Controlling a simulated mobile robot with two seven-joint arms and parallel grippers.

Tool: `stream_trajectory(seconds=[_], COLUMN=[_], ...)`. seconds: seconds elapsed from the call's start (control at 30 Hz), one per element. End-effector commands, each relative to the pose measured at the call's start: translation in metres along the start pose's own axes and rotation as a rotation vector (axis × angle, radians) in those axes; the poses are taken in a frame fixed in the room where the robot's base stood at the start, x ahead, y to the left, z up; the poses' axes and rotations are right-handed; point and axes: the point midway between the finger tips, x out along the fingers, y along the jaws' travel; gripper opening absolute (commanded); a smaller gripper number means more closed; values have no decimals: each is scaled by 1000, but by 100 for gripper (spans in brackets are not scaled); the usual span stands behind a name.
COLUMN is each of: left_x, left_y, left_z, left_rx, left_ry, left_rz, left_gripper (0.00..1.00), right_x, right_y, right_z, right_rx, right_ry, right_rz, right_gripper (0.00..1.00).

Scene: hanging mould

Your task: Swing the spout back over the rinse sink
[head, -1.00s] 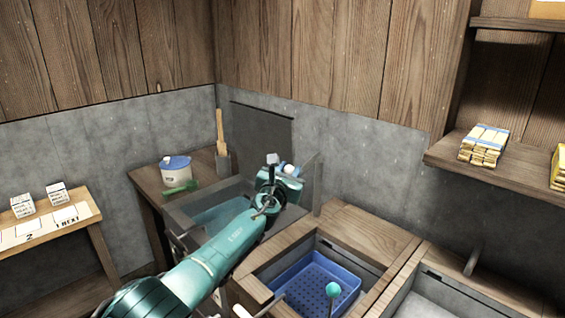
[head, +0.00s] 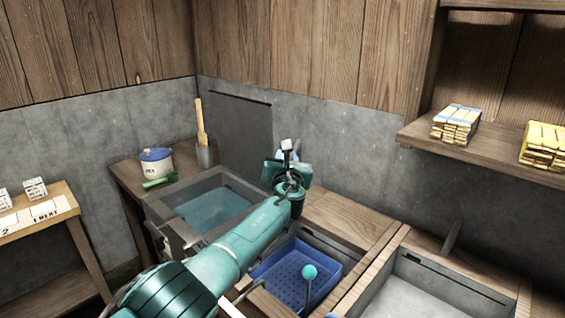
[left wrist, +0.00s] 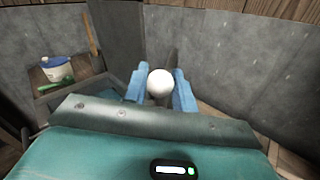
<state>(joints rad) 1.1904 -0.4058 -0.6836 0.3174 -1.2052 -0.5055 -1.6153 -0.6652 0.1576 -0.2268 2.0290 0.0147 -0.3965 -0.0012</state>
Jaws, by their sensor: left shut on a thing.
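My left gripper (head: 288,158) is between the water-filled basin and the sink with the blue tray, near the back wall. In the left wrist view its blue fingertips (left wrist: 160,92) are shut on a round white knob (left wrist: 159,80). A dark upright part shows behind the knob; most of the spout is hidden by my gripper and arm. A grey basin (head: 165,213) of water lies to the left. A sink with a blue perforated tray (head: 262,271) lies to the right. A pale empty sink (head: 425,290) is at lower right. I cannot tell which is the rinse sink. My right gripper is not in view.
A teal ball on a stem (head: 310,272) rises before the blue tray. A shelf (head: 480,150) holds yellow bundles (head: 457,124).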

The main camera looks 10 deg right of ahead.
Motion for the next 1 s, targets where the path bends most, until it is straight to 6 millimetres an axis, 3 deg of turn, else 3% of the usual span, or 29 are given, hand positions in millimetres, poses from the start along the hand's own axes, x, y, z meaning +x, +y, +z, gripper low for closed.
stream_trajectory(seconds=[0.4,0.43,0.6,0.67,1.0], left_x=[0,0,0,0,-2], left_y=[1,1,1,1,-1], left_z=[6,6,4,3,1], left_rx=[3,3,3,3,1], left_ry=[-8,-7,-4,-3,1], left_rz=[7,7,7,7,5], left_gripper=[0,28,42,46,46], right_x=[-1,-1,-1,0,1], right_y=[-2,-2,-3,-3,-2], right_z=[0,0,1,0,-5], right_rx=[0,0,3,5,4], right_ry=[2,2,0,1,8], right_rz=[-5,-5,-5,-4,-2], right_gripper=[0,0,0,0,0])
